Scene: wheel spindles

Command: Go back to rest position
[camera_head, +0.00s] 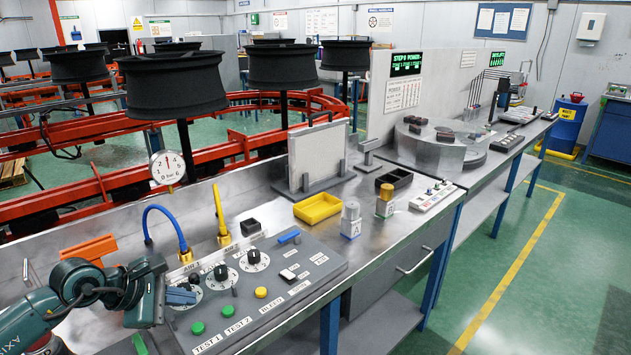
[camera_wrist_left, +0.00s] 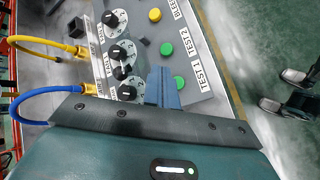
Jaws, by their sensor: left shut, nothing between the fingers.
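My left gripper (camera_head: 181,297) is at the lower left of the head view, at the left part of the grey control panel (camera_head: 270,292), beside its dials. Its blue fingers are together with nothing between them. In the left wrist view the shut fingers (camera_wrist_left: 163,84) point over the panel, between a black dial (camera_wrist_left: 127,92) and the green buttons (camera_wrist_left: 179,82). I cannot tell whether the fingertips touch the panel. My right gripper is not in view.
Blue (camera_head: 165,212) and yellow (camera_head: 220,205) hoses rise behind the panel, close to my left arm. A yellow tray (camera_head: 317,208) and a black bin (camera_head: 394,180) stand further right. Dark wheels (camera_head: 172,82) on spindles stand behind the bench.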

